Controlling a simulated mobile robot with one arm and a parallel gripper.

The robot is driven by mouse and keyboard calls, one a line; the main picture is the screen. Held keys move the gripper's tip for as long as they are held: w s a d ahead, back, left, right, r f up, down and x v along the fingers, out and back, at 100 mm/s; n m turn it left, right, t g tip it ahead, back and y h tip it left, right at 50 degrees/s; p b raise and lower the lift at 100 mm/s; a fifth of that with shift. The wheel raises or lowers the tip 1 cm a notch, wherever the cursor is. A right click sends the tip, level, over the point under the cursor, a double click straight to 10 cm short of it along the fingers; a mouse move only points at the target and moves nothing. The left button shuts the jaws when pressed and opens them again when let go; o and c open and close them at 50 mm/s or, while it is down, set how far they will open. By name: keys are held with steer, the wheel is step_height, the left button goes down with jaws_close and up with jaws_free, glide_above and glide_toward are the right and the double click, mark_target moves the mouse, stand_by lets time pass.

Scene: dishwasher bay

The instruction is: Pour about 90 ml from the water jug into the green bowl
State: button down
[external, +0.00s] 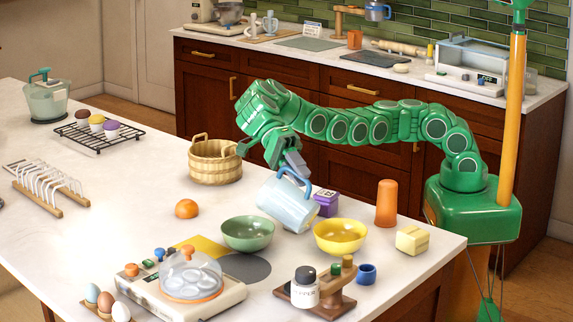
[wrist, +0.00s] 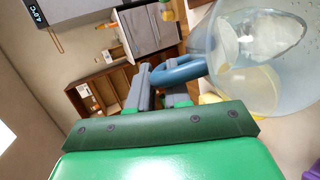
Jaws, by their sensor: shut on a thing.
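The water jug (external: 284,205) is pale blue and see-through, with a blue handle. It is held tilted above the counter, between and behind the two bowls. My gripper (external: 295,165) is shut on its handle. In the wrist view the fingers (wrist: 158,85) close on the handle (wrist: 180,72), and the jug (wrist: 235,60) fills the upper right, with a pale patch inside that may be water. The green bowl (external: 248,246) stands upright just left of and in front of the jug. I see no stream of water, and the bowl's inside shows no clear water.
A yellow bowl (external: 340,249) stands close right of the jug, and a purple box (external: 326,202) is behind it. A scale with a covered dish (external: 190,275) is in front.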

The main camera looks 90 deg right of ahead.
mark_target(310, 192)
steer(key=shift+s+f+p, duration=0.1)
steer(key=shift+f+p, duration=0.15)
steer(key=shift+p, duration=0.05)
stand_by(0.4)
steer(key=shift+f+t+h, duration=0.3)
steer(key=shift+f, duration=0.1)
steer(key=shift+s+a+f, duration=0.15)
steer(key=shift+s+a+f+p, duration=0.1)
steer(key=shift+f+p, duration=0.2)
steer(key=shift+p, duration=0.1)
steer(key=shift+s+a+f+t+h, duration=0.1)
steer(key=shift+f+t+h, duration=0.1)
steer(key=shift+t+h, duration=0.15)
steer(key=shift+s+a+f+t, duration=0.1)
steer(key=shift+s+f+t, duration=0.05)
steer(key=shift+f+t, duration=0.1)
steer(key=shift+s+f+h+p, duration=0.1)
steer(key=shift+f+h+p, duration=0.15)
steer(key=shift+p, duration=0.1)
steer(key=shift+s+a+f+n+t+h, duration=0.1)
steer(key=shift+s+a+n+t+h, duration=0.3)
steer(key=shift+s+t, duration=0.1)
